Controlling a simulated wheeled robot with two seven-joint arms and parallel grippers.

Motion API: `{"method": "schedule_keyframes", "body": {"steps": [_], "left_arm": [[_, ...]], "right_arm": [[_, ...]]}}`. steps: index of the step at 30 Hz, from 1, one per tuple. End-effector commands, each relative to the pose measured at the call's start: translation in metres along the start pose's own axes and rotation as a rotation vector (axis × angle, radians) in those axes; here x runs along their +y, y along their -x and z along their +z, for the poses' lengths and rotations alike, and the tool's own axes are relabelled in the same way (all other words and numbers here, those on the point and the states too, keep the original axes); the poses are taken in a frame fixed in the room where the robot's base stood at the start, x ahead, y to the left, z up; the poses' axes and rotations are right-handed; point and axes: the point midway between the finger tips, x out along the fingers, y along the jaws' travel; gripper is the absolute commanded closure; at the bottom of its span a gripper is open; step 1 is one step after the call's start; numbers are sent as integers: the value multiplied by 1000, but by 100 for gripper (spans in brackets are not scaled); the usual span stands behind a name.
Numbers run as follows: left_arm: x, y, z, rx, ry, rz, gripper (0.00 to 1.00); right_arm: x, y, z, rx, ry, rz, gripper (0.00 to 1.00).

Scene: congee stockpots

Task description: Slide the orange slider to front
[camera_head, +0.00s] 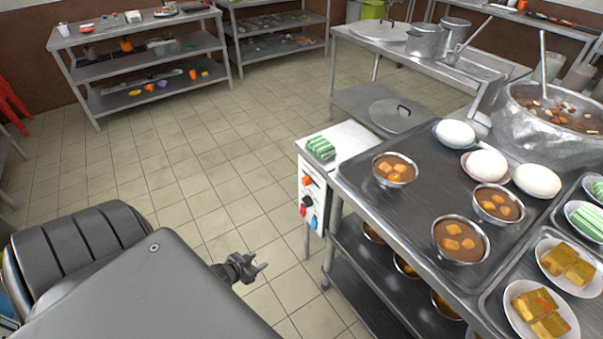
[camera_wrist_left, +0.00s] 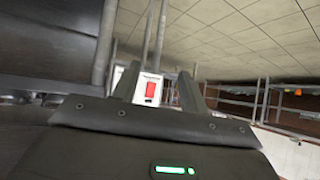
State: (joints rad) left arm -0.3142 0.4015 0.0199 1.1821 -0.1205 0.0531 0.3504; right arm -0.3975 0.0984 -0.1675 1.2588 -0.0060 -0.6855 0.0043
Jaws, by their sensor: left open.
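A white control panel (camera_head: 311,200) faces left on the side of a small white-topped unit. It carries an orange control (camera_head: 307,181) at the top, which looks like the orange slider, a red and black knob (camera_head: 306,203) in the middle and a blue control (camera_head: 314,222) at the bottom. My left gripper (camera_head: 254,268) is open and empty, left of and lower in the picture than the panel, apart from it. In the left wrist view a red-orange piece on a white plate (camera_wrist_left: 151,89) shows between the open fingers; I cannot tell which control it is. My right gripper is not in view.
A metal counter (camera_head: 385,215) with bowls of brown food and white buns stands right of the panel. Green items (camera_head: 320,148) lie on the unit's top. Metal shelves (camera_head: 140,70) stand at the back. The tiled floor (camera_head: 190,190) left of the panel is clear.

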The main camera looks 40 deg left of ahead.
Motion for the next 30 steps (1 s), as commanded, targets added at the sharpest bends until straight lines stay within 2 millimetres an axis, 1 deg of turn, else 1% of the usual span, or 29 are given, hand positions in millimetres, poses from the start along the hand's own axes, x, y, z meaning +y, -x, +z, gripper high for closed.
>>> {"method": "schedule_keyframes", "body": {"steps": [1, 2, 3, 5, 6, 9, 10, 12, 14, 17, 20, 23, 30], "left_arm": [[-21, -20, -36, 135, -6, 23, 56], [-28, -21, -65, 208, -6, 43, 56], [-35, -19, -100, 296, -10, 74, 56], [-39, -11, -147, 408, -19, 126, 56], [-38, -4, -173, 471, -28, 162, 56], [-32, 15, -221, 582, -51, 241, 56], [-30, 20, -231, 603, -57, 260, 56], [-26, 29, -247, 640, -66, 291, 56], [-24, 34, -255, 656, -71, 307, 56], [-23, 38, -260, 663, -72, 314, 56], [-23, 35, -262, 664, -71, 313, 56], [-19, 27, -268, 666, -71, 313, 56], [-6, -6, -295, 666, -71, 310, 56]], "right_arm": [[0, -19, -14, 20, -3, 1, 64], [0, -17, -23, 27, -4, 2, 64], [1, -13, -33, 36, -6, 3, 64], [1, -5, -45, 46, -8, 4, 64], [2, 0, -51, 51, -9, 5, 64], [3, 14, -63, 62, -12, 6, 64], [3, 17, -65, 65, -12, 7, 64], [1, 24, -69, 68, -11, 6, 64], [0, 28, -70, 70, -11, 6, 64], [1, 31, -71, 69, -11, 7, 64], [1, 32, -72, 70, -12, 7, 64], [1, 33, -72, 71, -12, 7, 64], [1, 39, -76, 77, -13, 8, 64]]}}
